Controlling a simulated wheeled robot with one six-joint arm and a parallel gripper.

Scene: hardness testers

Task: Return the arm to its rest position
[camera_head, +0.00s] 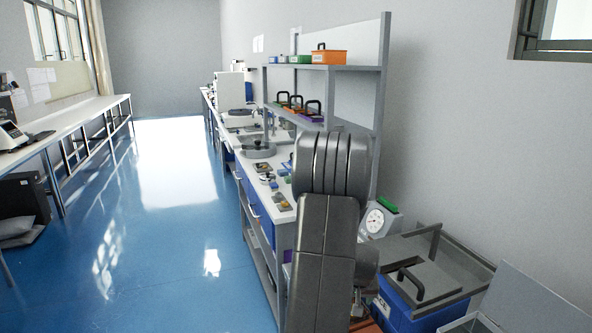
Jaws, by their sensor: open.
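My arm shows as large dark grey links right of the picture's middle, raised in front of the workbench (275,198). Its upper part is a ribbed rounded joint at bench-shelf height, and a thick link runs down from it to the bottom edge. My gripper is not visible in this view. The arm hides part of the bench's near end and the lower part of the shelf rack (385,90).
Small blocks and a round grey device (258,150) lie on the bench. A dial gauge (375,220) and a blue bin with grey lid (430,275) stand right of the arm. Coloured boxes sit on the shelves. The blue floor (170,240) to the left is clear.

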